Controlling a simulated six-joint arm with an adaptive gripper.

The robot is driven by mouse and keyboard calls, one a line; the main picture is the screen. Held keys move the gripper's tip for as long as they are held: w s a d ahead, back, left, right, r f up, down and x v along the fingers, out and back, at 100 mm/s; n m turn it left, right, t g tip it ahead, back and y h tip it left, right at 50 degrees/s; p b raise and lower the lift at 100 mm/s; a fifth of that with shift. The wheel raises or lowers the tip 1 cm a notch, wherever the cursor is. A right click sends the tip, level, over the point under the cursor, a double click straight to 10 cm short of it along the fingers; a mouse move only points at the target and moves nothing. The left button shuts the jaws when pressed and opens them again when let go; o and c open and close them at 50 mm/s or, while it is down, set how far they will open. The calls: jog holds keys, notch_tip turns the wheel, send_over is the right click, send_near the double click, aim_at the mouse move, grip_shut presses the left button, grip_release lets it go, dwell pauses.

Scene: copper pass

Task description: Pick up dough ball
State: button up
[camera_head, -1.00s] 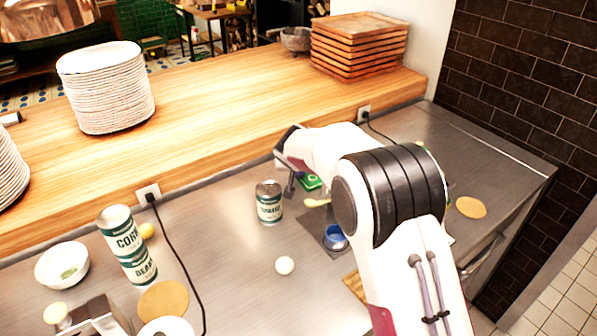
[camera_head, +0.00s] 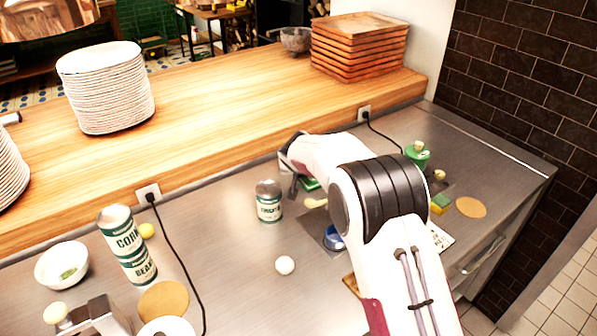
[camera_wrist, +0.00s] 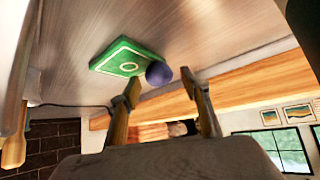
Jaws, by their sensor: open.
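A small white ball (camera_head: 285,265), which looks like the dough ball, lies on the steel counter in front of the tomato can in the head view. My gripper (camera_wrist: 163,92) is open in the wrist view, its two fingers apart with nothing held between them. In the head view my gripper (camera_head: 294,184) hangs behind and above the white ball, near the wooden ledge, well apart from it. The wrist view does not show the white ball. It shows a green box (camera_wrist: 122,58) and a dark bluish round thing (camera_wrist: 158,73) beyond the fingertips.
A can (camera_head: 269,201) stands left of my gripper. A blue cup (camera_head: 333,238) is partly hidden by my arm. Stacked cans (camera_head: 127,245), a white bowl (camera_head: 62,266) and a black cord (camera_head: 180,265) are at left. The counter around the white ball is clear.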

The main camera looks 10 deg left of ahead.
jog(key=shift+w+a+f, duration=0.1)
jog(key=shift+w+f, duration=0.3)
jog(key=shift+f, duration=0.05)
dwell(0.3)
jog(key=c, duration=1.3)
jog(key=shift+o, duration=0.2)
jog(key=shift+r, duration=0.1)
jog(key=shift+r, duration=4.95)
